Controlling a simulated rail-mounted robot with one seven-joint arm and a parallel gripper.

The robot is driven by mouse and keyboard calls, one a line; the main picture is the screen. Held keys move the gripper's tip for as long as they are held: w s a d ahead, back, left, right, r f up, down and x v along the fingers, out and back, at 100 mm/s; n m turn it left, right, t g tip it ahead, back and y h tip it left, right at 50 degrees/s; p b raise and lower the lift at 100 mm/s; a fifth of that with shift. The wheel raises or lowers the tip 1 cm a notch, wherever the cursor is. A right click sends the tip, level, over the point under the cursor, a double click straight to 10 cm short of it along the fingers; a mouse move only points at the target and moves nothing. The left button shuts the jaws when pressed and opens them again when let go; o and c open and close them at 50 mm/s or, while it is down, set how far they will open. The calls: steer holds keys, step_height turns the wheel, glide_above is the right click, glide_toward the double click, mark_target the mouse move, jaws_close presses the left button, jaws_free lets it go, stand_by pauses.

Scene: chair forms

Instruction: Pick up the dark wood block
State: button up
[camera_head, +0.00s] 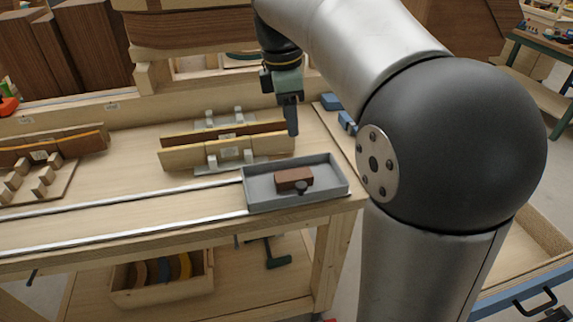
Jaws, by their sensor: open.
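A dark reddish-brown wood block (290,176) lies in a shallow grey tray (259,200) at the right front of the workbench. A small dark knob-like piece (301,188) sits against its front side. My gripper (291,118) points down above the bench, behind the tray and apart from the block. It is open, with nothing seen between its fingers; the fingers overlap in this view.
Upright curved wood strips stand in a form (230,153) just left of my gripper. Another form (45,157) with small light blocks is at far left. Two metal rails (120,230) run along the bench front. Blue clamps (346,121) lie behind the tray.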

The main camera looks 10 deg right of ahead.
steer(key=n, duration=0.1)
glide_above(293, 174)
steer(key=f, duration=1)
steer(key=shift+s+a+f, duration=0.1)
steer(key=shift+s+f, duration=0.1)
steer(key=shift+f, duration=0.15)
steer(key=shift+w+f, duration=0.15)
steer(key=shift+f, duration=2.55)
steer(key=c, duration=0.8)
steer(key=shift+r, duration=0.1)
steer(key=shift+c, duration=0.2)
